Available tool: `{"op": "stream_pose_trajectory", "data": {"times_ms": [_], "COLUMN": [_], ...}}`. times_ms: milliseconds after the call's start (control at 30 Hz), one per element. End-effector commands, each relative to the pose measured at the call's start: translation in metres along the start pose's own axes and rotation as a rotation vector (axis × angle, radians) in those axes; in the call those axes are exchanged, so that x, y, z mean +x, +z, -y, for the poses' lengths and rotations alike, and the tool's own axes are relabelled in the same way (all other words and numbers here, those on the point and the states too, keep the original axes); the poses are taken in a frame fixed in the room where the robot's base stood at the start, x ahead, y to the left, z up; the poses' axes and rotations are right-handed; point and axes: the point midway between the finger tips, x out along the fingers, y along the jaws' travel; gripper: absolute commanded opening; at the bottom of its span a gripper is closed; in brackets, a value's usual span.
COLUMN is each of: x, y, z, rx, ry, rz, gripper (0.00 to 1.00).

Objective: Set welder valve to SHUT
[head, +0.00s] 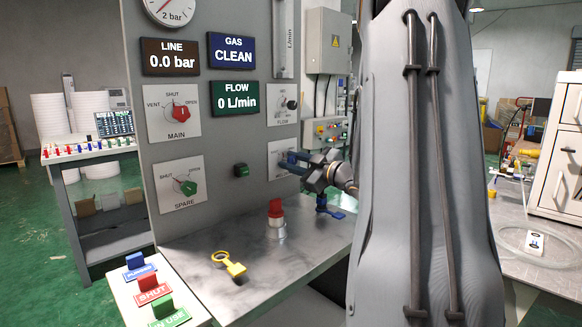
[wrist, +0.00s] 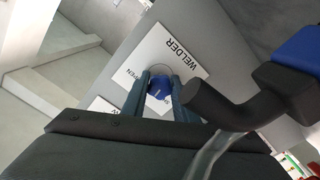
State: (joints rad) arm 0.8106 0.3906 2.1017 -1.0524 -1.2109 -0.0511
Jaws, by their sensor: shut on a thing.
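The welder valve is a blue knob (wrist: 160,87) on a white plate marked WELDER (wrist: 192,50), seen in the wrist view. My gripper (wrist: 158,92) has its two fingers on either side of this knob and is shut on it. In the head view the welder plate (head: 279,171) is at the panel's lower right. My gripper (head: 290,160) reaches it from the right and covers most of the knob, so its pointing cannot be told there.
The grey panel also carries the MAIN valve (head: 180,113), SPARE valve (head: 187,187) and FLOW knob (head: 291,104). Tag blocks (head: 152,290) stand front left.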

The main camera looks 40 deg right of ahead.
Motion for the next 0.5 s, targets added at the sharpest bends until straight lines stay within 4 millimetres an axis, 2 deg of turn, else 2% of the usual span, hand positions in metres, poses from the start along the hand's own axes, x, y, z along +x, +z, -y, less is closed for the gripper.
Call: {"op": "stream_pose_trajectory", "data": {"times_ms": [200,500], "x": [0.0003,0.0001], "y": [0.0011,0.0008], "z": [0.0014,0.0013], "rx": [-0.179,-0.340], "ry": [-0.001,-0.001], "rz": [-0.002,-0.001], "gripper": [0.04,0.04]}}
